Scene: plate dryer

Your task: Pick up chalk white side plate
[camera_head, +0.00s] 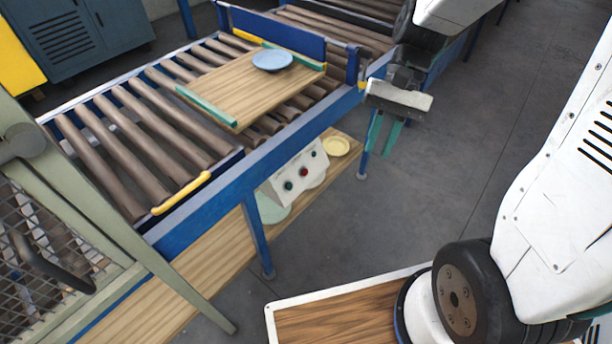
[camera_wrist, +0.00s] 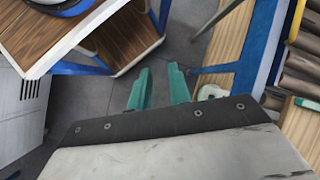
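I cannot surely pick out the chalk white side plate. A whitish rounded edge (camera_head: 317,180) shows beside the control box on the lower shelf and may be part of a plate, mostly hidden. A pale blue plate (camera_head: 272,60) lies on the wooden board on the rollers. A yellow plate (camera_head: 336,146) and a pale green plate (camera_head: 272,208), partly covered, lie on the lower shelf. My gripper (camera_head: 384,133) hangs right of the conveyor, near its blue leg. In the wrist view its teal fingers (camera_wrist: 159,88) are apart with nothing between them.
The white control box (camera_head: 295,172) with buttons stands on the lower wooden shelf (camera_head: 215,245). The blue conveyor frame (camera_head: 270,135) and its legs stand left of my gripper. Bare grey floor (camera_head: 470,150) lies to the right.

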